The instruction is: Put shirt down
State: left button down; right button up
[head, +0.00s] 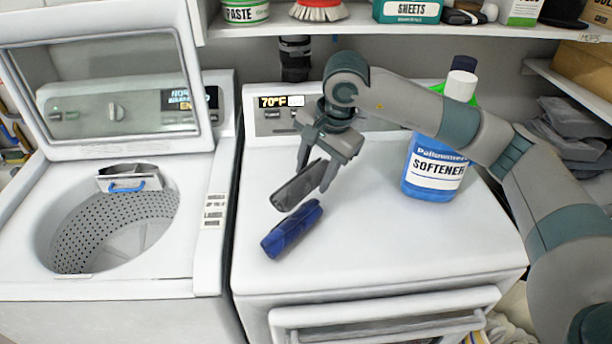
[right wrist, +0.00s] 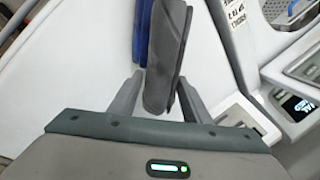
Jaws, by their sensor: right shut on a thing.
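A folded dark grey shirt (head: 299,186) hangs tilted from my right gripper (head: 316,170), over the top of the dryer (head: 360,235). The gripper is shut on one end of it. In the right wrist view the grey shirt (right wrist: 164,60) stands between the two fingers (right wrist: 158,98). A folded dark blue cloth (head: 291,230) lies on the dryer top, just in front of and below the grey shirt. It also shows beside the shirt in the right wrist view (right wrist: 140,30). Whether the two touch is unclear. My left gripper is out of view.
A blue softener bottle (head: 434,168) stands on the dryer behind my right arm. The washer (head: 185,255) at left has its lid up and its drum open. A shelf (head: 400,29) with several containers runs above. The dryer's front right top is clear.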

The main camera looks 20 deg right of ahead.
jog(key=w+f, duration=0.1)
jog(key=w, duration=0.1)
jog(key=w+f+p, duration=0.1)
jog(key=w, duration=0.1)
jog(key=w+f+p, duration=0.1)
jog(key=shift+w+a+f, duration=0.1)
jog(key=shift+w+a, duration=0.15)
jog(key=shift+w, duration=0.15)
jog(key=shift+w+f, duration=0.4)
jog(key=shift+w, duration=0.05)
jog(key=shift+f+p, duration=0.2)
jog(key=shift+p, duration=0.25)
notch_tip(320, 180, down, 3)
jog(key=shift+r+p, duration=0.1)
jog(key=shift+p, duration=0.8)
jog(key=shift+f, duration=0.4)
jog(key=shift+f, duration=0.15)
